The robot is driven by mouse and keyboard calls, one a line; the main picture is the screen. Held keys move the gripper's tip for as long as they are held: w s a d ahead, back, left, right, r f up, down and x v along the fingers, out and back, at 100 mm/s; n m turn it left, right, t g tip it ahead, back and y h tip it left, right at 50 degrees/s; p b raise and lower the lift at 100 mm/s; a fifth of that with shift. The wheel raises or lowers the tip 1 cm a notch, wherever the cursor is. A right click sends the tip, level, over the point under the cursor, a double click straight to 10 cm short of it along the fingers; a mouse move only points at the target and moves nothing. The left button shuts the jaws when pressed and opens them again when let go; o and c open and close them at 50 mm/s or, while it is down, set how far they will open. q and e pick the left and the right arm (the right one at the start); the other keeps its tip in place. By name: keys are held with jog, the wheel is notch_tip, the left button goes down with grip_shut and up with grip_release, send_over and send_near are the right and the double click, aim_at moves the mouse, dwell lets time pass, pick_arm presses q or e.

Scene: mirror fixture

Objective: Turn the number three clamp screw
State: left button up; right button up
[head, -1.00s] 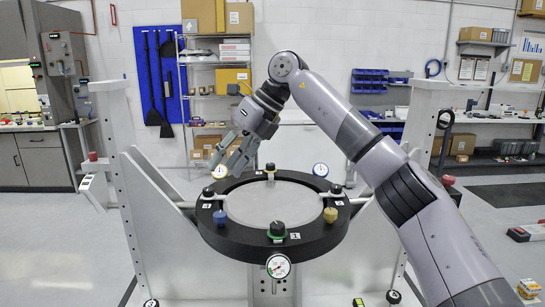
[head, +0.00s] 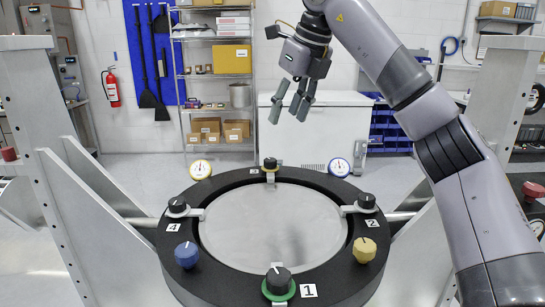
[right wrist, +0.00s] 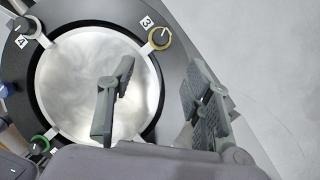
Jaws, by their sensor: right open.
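The ring holds a round mirror disc (head: 270,225). My right gripper (head: 289,112) is open and empty, fingers pointing down, apart from the screw and above it in the head view. In the right wrist view, its two fingers (right wrist: 160,88) are spread, with the screw beyond them. My left gripper is not in view.
Other knobs sit on the ring: number four (head: 177,205), number two (head: 366,201), number one (head: 278,281), a blue one (head: 187,255) and a yellow one (head: 364,250). Two dial gauges (head: 200,169) (head: 339,167) stand behind the ring. White side frames (head: 70,190) flank it.

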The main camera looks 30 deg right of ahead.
aim_at(271, 159)
jog(key=x, duration=1.1)
jog(key=shift+w+f+p, duration=0.25)
jog(key=shift+f+p, duration=0.05)
jog(key=shift+p, duration=0.1)
jog(key=shift+w+f, duration=0.2)
jog(key=shift+f, duration=0.3)
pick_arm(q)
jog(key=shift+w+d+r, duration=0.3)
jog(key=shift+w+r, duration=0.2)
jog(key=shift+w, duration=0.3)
pick_arm(e)
jog(key=shift+a, duration=0.1)
jog(key=shift+c, duration=0.3)
grip_shut()
